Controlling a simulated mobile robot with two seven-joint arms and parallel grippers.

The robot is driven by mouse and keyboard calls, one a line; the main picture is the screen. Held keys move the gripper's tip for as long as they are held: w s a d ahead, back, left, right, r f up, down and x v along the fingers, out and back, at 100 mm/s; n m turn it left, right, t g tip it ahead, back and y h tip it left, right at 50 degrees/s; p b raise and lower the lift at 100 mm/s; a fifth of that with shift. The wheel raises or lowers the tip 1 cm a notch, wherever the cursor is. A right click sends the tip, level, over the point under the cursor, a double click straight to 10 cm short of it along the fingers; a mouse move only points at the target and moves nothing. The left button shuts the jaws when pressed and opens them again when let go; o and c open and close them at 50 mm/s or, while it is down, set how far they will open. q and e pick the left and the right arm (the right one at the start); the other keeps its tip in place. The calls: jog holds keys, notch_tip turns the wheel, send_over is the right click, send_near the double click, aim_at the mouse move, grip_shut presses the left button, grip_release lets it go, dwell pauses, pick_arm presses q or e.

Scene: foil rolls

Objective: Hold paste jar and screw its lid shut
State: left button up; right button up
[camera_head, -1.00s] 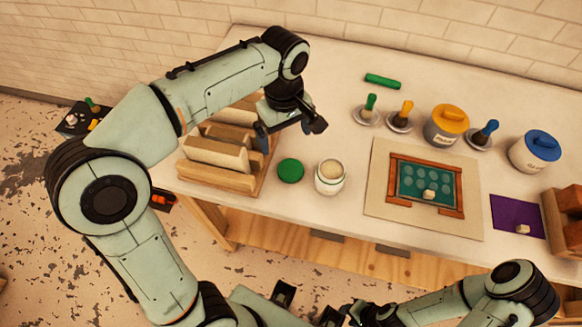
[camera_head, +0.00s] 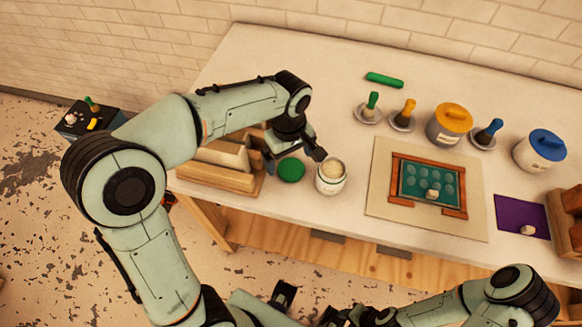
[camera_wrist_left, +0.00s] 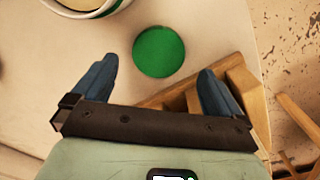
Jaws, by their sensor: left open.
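The open paste jar (camera_head: 331,177) stands upright on the table, white with a green band and pale paste showing at its top. Part of its rim also shows at the top left of the left wrist view (camera_wrist_left: 90,8). The green lid (camera_head: 291,170) lies flat on the table just left of the jar, apart from it. My left gripper (camera_head: 296,156) is open and empty, close above the lid. In the left wrist view the lid (camera_wrist_left: 159,51) lies ahead of and between the two blue fingers, not touching them. My right gripper's fingers cannot be made out at the bottom edge.
A wooden rack (camera_head: 215,170) stands left of the lid. A stencil board (camera_head: 385,205) lies right of the jar. Yellow-lidded (camera_head: 449,126) and blue-lidded (camera_head: 539,150) jars, handled tools and a green roll (camera_head: 385,80) are farther back. The table's front edge is close to the jar.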

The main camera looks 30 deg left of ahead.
aim_at(291, 168)
pick_arm(q)
jog(key=f, duration=0.3)
jog(key=shift+d+f, duration=0.25)
jog(key=shift+f, duration=0.05)
pick_arm(e)
jog(key=shift+s+f, duration=0.1)
jog(key=shift+f, duration=0.1)
pick_arm(q)
jog(key=c, duration=1.1)
jog(key=shift+r, duration=0.2)
notch_tip(291, 168, up, 20)
jog(key=p, duration=0.3)
jog(key=shift+f, duration=0.15)
pick_arm(e)
jog(key=r, duration=0.1)
jog(key=w+r, duration=0.2)
jog(key=r, duration=0.1)
jog(key=shift+w, duration=0.1)
